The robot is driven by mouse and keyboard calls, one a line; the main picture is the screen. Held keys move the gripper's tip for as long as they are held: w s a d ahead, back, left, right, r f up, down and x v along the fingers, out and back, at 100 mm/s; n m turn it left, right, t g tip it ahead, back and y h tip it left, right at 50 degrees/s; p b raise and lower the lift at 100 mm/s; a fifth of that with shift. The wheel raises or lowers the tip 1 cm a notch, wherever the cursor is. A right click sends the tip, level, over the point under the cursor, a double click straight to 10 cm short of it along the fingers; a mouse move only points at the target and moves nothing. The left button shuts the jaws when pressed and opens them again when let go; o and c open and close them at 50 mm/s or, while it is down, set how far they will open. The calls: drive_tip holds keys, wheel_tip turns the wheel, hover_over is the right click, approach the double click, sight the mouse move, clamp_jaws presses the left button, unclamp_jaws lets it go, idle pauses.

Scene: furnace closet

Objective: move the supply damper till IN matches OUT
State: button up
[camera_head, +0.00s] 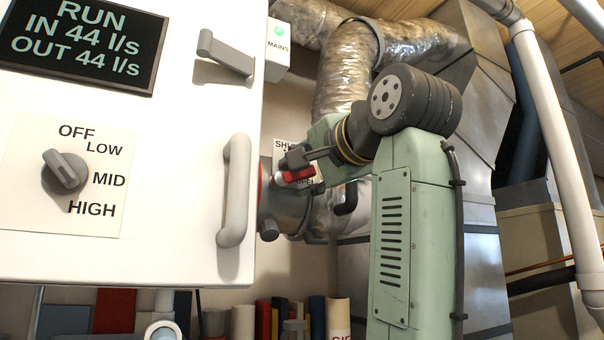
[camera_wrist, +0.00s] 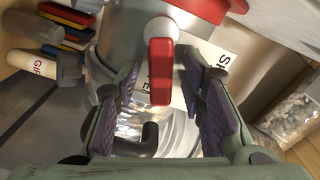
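The display (camera_head: 82,38) reads RUN, IN 44 l/s and OUT 44 l/s, so the two numbers match. The supply damper's red handle (camera_head: 297,175) sits on the grey duct collar (camera_head: 286,208) right of the white cabinet. In the wrist view the red handle (camera_wrist: 160,72) hangs from a white hub, between the fingertips of my gripper (camera_wrist: 160,80). The purple-padded fingers are open, with a gap on each side of the handle. In the head view my gripper (camera_head: 290,163) is at the handle and partly covers it and the sign (camera_head: 284,147) behind.
The white cabinet carries a rotary knob (camera_head: 64,172) pointing between OFF and HIGH labels, a grey lever (camera_head: 225,53) and a door handle (camera_head: 234,190). A MAINS box (camera_head: 278,48) shows a green light. Foil ducts (camera_head: 343,85) rise behind my arm. Several books and rolls stand below.

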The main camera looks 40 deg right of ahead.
drive_tip(key=v, duration=1.1)
drive_tip(key=shift+s, duration=0.3)
drive_tip(key=shift+f, duration=0.1)
